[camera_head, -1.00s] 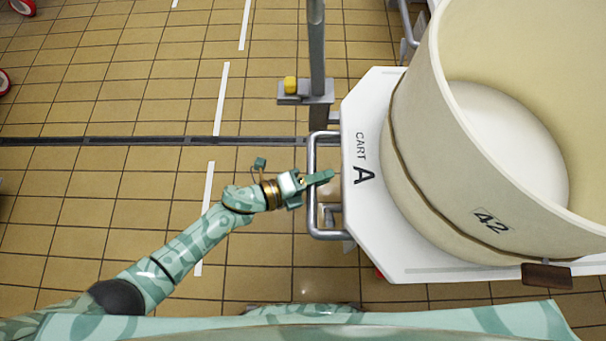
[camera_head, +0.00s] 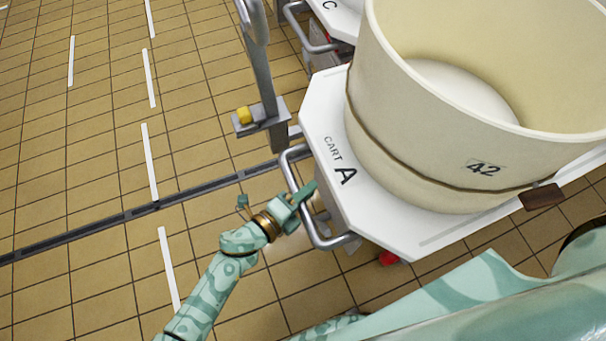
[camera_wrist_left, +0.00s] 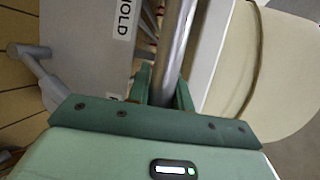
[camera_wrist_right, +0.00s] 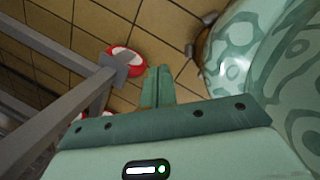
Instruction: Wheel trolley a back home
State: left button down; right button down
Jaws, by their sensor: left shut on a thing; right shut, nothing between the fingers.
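Cart A (camera_head: 405,232), a white trolley lettered "CART A", stands at the right in the head view. It carries a large cream tub (camera_head: 400,165) marked 42. A grey tubular handle (camera_head: 296,176) sticks out from its left end. My left gripper (camera_head: 305,195) is shut on this handle. In the left wrist view the handle bar (camera_wrist_left: 172,65) runs between the two green fingers. My right gripper (camera_wrist_right: 157,87) shows only in its own wrist view, with its fingers together and empty.
A grey post with a yellow button (camera_head: 244,115) stands close beyond the handle. Another cart, lettered C (camera_head: 337,18), is behind cart A. A dark floor drain (camera_head: 150,207) crosses the tiles. White dashes mark the open floor at left. A red-and-white wheel (camera_wrist_right: 126,58) and grey bars are near my right gripper.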

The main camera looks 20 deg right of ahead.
pick_arm(q)
jog(key=shift+r, duration=0.1)
pick_arm(e)
jog(key=shift+w, duration=0.1)
pick_arm(q)
jog(key=c, duration=1.3)
grip_release()
jog(key=shift+d, duration=0.1)
jog(key=shift+o, duration=0.2)
pick_arm(e)
jog(key=shift+f, duration=0.1)
pick_arm(q)
jog(key=p+v, duration=0.5)
jog(key=v, duration=1.1)
pick_arm(e)
jog(key=s+f+m+g, duration=0.1)
jog(key=s+f, duration=0.2)
jog(key=s, duration=0.6)
jog(key=s+f+m+g+y, duration=0.1)
jog(key=s+f, duration=0.2)
jog(key=s, duration=0.6)
jog(key=shift+s+d+f+y, duration=0.15)
jog(key=shift+s+d+y, duration=0.1)
jog(key=shift+d+y, duration=0.05)
